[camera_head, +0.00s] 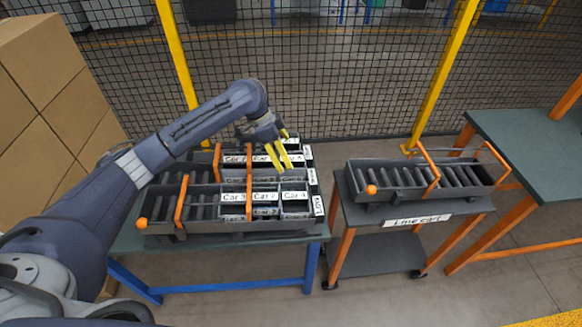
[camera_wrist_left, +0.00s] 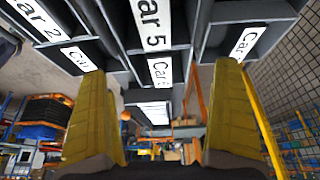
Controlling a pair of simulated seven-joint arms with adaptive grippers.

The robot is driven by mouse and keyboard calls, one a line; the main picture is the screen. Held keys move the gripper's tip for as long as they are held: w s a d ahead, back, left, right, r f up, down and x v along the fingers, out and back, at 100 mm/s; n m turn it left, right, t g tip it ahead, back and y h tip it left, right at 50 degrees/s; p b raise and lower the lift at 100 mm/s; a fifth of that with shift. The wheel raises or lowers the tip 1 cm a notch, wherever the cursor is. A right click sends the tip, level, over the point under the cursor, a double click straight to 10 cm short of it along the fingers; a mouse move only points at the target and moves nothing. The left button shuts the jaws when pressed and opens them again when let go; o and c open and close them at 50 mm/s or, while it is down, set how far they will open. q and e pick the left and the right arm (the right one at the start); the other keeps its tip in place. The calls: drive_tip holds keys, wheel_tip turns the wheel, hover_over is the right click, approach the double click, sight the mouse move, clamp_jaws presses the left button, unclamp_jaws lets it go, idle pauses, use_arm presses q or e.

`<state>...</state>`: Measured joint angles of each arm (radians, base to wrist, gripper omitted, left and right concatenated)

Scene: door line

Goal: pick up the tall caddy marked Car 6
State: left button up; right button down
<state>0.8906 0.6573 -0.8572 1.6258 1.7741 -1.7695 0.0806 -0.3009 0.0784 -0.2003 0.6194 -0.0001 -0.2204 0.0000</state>
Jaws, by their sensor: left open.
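Two dark racks stand one behind the other on the table at the left: a front rack (camera_head: 160,205) and a back rack (camera_head: 205,172). The front rack's white labels read Car 3, Car 2 and Car 1. In the back rack one label starts with Car (camera_head: 234,159), its number too small to read for sure. My left gripper (camera_head: 283,165) has yellow fingers, points down over the racks and hides part of the back row. In the left wrist view it is open (camera_wrist_left: 163,70), with a Car 5 label (camera_wrist_left: 151,25) ahead between the fingers.
A dark cart (camera_head: 388,213) with a line-cart label holds another slotted rack (camera_head: 385,185) to the right. A green table (camera_head: 535,150) stands at the far right. Cardboard boxes (camera_head: 55,105) fill the left. A mesh fence (camera_head: 340,95) with yellow posts runs behind.

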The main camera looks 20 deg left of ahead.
use_arm(q)
drive_tip(key=shift+x, duration=2.75)
drive_tip(key=shift+w, duration=0.1)
drive_tip(key=shift+r, duration=0.1)
drive_tip(key=c, duration=1.6)
drive_tip(key=shift+c, duration=0.2)
drive_tip(key=shift+r, duration=0.1)
